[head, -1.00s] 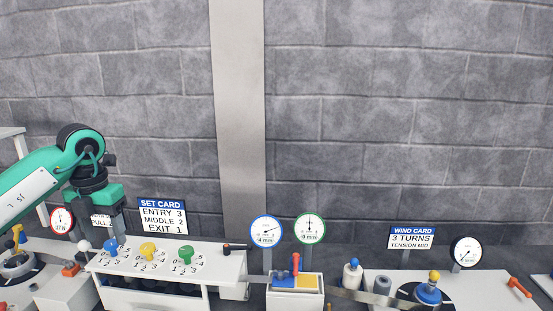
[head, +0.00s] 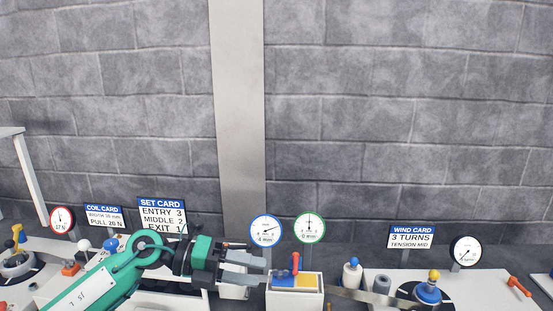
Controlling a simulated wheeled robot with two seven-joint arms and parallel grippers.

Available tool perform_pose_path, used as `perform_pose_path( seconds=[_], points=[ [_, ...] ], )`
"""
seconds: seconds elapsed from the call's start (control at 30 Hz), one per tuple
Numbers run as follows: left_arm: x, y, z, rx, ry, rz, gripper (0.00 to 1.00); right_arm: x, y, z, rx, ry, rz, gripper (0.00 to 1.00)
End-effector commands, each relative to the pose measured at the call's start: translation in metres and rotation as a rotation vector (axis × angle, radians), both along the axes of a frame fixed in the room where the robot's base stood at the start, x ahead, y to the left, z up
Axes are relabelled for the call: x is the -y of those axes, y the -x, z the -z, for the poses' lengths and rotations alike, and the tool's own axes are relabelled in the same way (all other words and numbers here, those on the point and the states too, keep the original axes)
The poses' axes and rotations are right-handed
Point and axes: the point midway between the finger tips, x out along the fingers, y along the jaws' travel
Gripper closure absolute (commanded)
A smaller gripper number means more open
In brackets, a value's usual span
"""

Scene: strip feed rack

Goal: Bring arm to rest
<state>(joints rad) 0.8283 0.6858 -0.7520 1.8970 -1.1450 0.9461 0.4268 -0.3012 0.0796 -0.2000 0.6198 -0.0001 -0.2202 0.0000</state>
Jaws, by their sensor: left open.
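My left arm comes in from the lower left, and its gripper (head: 262,268) points right, low in the picture. Its two grey fingers are apart, with nothing seen between them. The fingertips are just left of the white block with the blue and yellow top and red lever (head: 295,264). The arm and gripper cover most of the white dial box and its coloured knobs. My right gripper is not in view.
The set card (head: 161,213), coil card (head: 104,215) and wind card (head: 411,237) stand behind the stations. Blue-rimmed (head: 266,229) and green-rimmed (head: 310,227) gauges rise near the gripper. A metal strip (head: 375,298) runs right towards the blue-and-yellow-topped reel (head: 428,291).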

Motion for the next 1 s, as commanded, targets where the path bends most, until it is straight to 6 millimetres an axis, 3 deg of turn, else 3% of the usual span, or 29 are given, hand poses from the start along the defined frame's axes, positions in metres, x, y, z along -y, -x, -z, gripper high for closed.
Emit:
perform_pose_path(
  seconds=[0.1, 0.2, 0.33, 0.47, 0.57, 0.77, 0.87, 1.0],
  points=[
    [0.021, 0.010, -0.016, -0.080, 0.270, -0.076, 0.42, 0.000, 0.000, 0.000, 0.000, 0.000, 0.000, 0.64],
    [0.023, 0.009, -0.030, -0.164, 0.481, -0.178, 0.42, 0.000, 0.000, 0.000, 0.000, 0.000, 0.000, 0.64],
    [0.009, 0.001, -0.038, -0.297, 0.725, -0.352, 0.42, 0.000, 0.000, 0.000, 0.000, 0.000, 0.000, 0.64],
    [-0.019, -0.011, -0.026, -0.454, 0.923, -0.566, 0.42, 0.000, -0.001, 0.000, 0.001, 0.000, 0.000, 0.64],
    [-0.046, -0.018, -0.003, -0.592, 1.039, -0.754, 0.42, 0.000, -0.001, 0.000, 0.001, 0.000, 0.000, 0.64],
    [-0.103, -0.011, 0.076, -0.898, 1.161, -1.172, 0.42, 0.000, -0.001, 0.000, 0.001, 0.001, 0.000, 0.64],
    [-0.127, 0.008, 0.126, -1.065, 1.163, -1.392, 0.42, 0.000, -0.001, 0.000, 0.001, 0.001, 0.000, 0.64],
    [-0.154, 0.057, 0.198, -1.309, 1.088, -1.699, 0.42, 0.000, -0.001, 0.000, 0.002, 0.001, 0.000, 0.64]
  ],
)
